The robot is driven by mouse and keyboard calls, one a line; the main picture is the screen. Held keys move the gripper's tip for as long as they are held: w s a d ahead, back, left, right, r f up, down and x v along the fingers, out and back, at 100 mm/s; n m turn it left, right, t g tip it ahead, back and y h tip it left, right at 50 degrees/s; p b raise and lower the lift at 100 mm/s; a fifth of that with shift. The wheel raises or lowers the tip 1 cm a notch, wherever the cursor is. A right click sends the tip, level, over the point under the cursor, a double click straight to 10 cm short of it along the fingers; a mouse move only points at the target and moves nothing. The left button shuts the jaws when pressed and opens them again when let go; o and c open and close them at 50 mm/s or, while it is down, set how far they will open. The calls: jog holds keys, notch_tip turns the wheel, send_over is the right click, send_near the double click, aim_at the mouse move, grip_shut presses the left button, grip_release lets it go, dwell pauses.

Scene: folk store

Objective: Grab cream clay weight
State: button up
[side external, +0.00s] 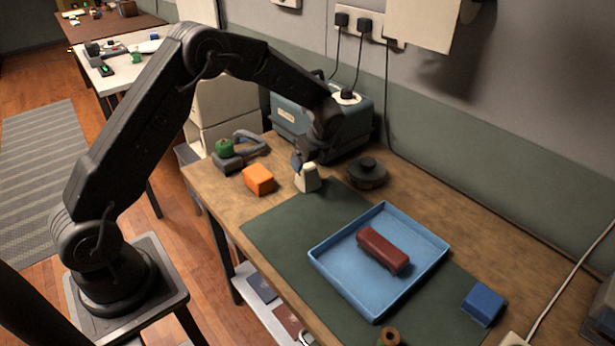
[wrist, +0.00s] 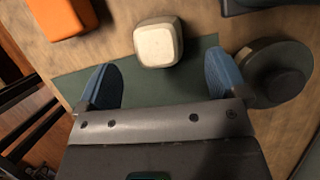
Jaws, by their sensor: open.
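The cream clay weight (side external: 307,178) is a small cream block that narrows upward. It stands on the wooden table at the far edge of the green mat. In the wrist view the cream weight (wrist: 158,42) lies ahead of and between the fingers. My gripper (wrist: 165,85) is open and empty, with its blue fingertips pointing at the weight from either side. In the side view my gripper (side external: 300,163) is just above the weight, and its far finger is hidden.
An orange block (side external: 258,179) stands left of the weight, and a dark round object (side external: 367,173) stands right. A blue tray (side external: 331,288) holding a dark red block (side external: 383,250) lies on the green mat (side external: 280,232). A blue-grey box (side external: 290,118) stands behind, near the wall.

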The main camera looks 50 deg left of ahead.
aim_at(309, 166)
jog(key=shift+x, duration=2.7)
jog(key=shift+s, duration=0.2)
jog(key=shift+c, duration=0.3)
jog(key=c, duration=1.1)
jog(key=shift+r, duration=0.15)
